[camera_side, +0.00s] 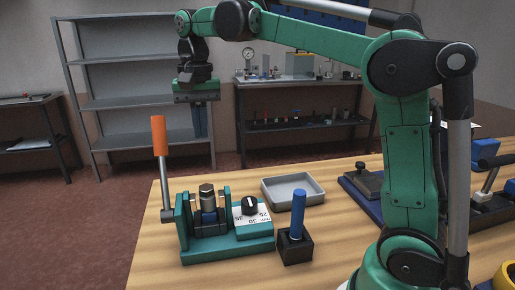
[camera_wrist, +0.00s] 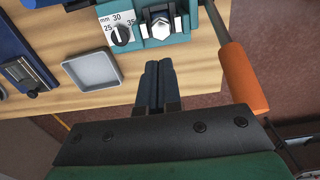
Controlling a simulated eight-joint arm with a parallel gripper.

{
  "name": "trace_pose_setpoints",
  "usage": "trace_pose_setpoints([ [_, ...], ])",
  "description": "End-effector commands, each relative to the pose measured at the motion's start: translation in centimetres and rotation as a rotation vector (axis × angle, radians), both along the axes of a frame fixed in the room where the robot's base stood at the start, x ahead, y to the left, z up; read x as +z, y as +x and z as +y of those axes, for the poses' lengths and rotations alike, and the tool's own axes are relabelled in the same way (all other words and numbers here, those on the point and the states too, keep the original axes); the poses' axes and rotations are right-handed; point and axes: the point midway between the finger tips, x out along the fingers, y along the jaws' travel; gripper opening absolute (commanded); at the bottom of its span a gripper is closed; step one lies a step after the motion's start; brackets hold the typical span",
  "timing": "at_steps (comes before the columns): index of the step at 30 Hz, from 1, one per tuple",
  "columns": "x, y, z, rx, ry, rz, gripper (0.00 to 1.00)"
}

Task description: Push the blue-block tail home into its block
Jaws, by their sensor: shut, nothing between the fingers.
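The teal fixture (camera_side: 228,252) stands near the front of the table. In the wrist view this piece shows a silver hexagonal top (camera_wrist: 162,28). I cannot tell how deep it sits, and the uprights partly hide the block. My gripper (camera_side: 200,134) hangs high above the table, well clear of the fixture. In the wrist view its two dark fingers (camera_wrist: 159,64) are together, with nothing between them.
An orange-handled lever (camera_side: 160,138) rises at the fixture's left. A dial (camera_side: 249,206) with a mm scale is on its right. A blue rod (camera_side: 298,214) stands in a black block (camera_side: 295,246). A grey tray (camera_side: 293,203) lies behind. The air around my gripper is free.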

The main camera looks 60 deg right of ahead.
Motion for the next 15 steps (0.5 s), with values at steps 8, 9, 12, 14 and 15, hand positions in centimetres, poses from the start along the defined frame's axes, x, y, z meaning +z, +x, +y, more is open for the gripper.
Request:
trace_pose_setpoints([
  [8, 2.8, 0.0, 0.0, 0.0, 0.0, 0.0, 0.0],
  [9, 2.9, 0.0, 0.0, 0.0, 0.001, 0.001, 0.0],
  [12, 3.1, 0.0, 0.0, 0.0, 0.0, 0.001, 0.0],
  [14, 3.1, 0.0, 0.0, 0.0, 0.0, 0.001, 0.0],
  [15, 3.1, 0.0, 0.0, 0.0, 0.0, 0.001, 0.0],
])
